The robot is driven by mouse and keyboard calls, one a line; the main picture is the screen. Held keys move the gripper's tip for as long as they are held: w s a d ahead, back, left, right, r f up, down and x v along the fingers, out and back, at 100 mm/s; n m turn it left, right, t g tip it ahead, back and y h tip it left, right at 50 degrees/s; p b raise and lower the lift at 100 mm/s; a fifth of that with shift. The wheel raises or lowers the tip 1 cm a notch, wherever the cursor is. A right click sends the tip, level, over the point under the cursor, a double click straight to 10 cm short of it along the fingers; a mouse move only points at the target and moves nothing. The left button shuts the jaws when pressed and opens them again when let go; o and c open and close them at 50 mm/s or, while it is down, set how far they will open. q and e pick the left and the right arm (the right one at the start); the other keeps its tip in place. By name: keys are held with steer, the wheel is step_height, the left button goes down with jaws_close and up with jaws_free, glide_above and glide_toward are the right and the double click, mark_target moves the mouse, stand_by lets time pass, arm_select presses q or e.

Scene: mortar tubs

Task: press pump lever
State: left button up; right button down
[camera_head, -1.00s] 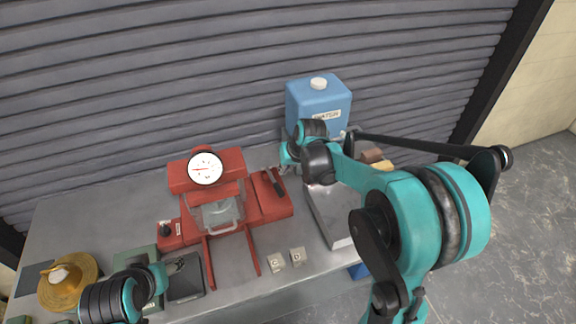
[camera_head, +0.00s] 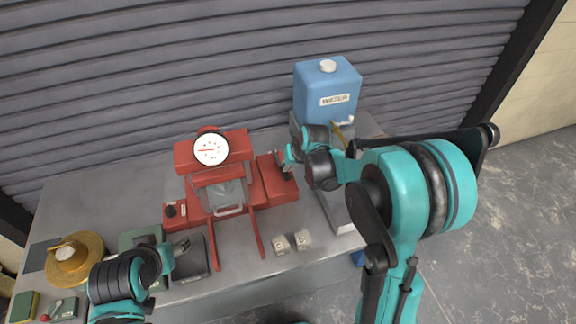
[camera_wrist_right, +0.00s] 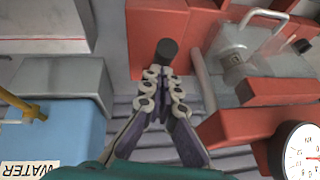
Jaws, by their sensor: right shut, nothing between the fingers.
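The red press (camera_head: 262,196) stands on the bench with a round white gauge (camera_head: 211,150) on top. Its pump unit (camera_head: 276,190) is the red box on the right side. The pump lever's black grip (camera_wrist_right: 166,50) shows in the right wrist view, just ahead of my fingertips. My right gripper (camera_wrist_right: 166,82) is shut and empty, its tips close to the grip; whether they touch it I cannot tell. In the head view the right gripper (camera_head: 283,160) is over the pump unit and partly covers the lever. My left gripper (camera_head: 183,246) is low at the left, its fingers too small to read.
A blue water container (camera_head: 327,92) stands behind right, with a metal tray (camera_head: 338,212) in front of it. Two small marked cubes (camera_head: 292,243) lie before the press. A brass bowl (camera_head: 75,259) and dark scale (camera_head: 190,262) are at the left.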

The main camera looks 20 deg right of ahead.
steer(key=s+f+t+b, duration=0.3)
steer(key=f+t+b, duration=0.1)
steer(key=f+b, duration=0.5)
steer(key=b, duration=0.2)
steer(key=shift+s+f+b, duration=0.2)
steer(key=shift+f+b, duration=0.05)
steer(key=shift+b, duration=0.05)
steer(key=w+r+p+v, duration=0.1)
steer(key=p+v, duration=0.5)
steer(key=v, duration=0.7)
steer(key=shift+w+d+r, duration=0.35)
steer(key=shift+w+r, duration=0.05)
